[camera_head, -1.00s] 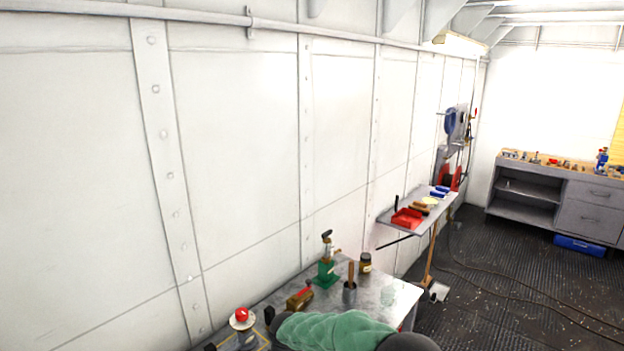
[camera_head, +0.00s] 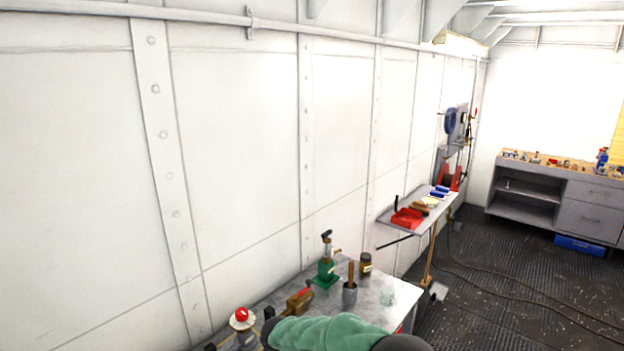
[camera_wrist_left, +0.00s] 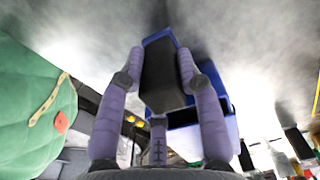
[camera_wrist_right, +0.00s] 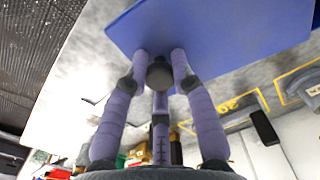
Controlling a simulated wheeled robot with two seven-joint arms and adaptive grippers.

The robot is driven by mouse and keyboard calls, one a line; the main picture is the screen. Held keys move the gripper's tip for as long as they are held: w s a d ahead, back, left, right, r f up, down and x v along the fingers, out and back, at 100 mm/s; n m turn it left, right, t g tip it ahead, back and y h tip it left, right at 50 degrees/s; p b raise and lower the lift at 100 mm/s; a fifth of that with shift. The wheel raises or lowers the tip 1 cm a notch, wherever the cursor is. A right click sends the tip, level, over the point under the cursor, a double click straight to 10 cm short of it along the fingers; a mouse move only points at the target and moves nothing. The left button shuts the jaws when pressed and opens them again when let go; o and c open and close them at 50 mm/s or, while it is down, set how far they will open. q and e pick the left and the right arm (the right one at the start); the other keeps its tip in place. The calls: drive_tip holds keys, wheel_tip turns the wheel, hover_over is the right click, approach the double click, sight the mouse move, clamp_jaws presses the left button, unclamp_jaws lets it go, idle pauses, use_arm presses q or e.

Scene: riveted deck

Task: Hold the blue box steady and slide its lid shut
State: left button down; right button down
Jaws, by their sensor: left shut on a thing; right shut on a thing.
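The blue box (camera_wrist_left: 230,126) shows in the left wrist view, with a dark grey block-like part (camera_wrist_left: 162,72) between my left gripper's fingers. My left gripper (camera_wrist_left: 174,58) is shut on the box at that part. In the right wrist view a broad flat blue panel, seemingly the lid (camera_wrist_right: 220,35), fills the top. My right gripper (camera_wrist_right: 160,58) is shut on the lid, its fingers around a round dark knob (camera_wrist_right: 159,73). In the head view the box and both grippers do not show. How far the lid is slid cannot be told.
In the head view the metal bench (camera_head: 375,312) carries a green bottle jack (camera_head: 326,270), a brown jar (camera_head: 365,264), a cup with a brush (camera_head: 349,293) and a red-topped item (camera_head: 241,318). A wall stands behind. A shelf with a red tray (camera_head: 407,218) is farther right.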

drive_tip(key=shift+s+a, duration=1)
drive_tip(key=shift+a, duration=0.3)
drive_tip(key=c, duration=1)
unclamp_jaws()
drive_tip(key=shift+o, duration=0.2)
drive_tip(key=shift+r, duration=0.1)
wheel_tip(320, 180, up, 17)
use_arm(q)
drive_tip(key=c, duration=0.8)
unclamp_jaws()
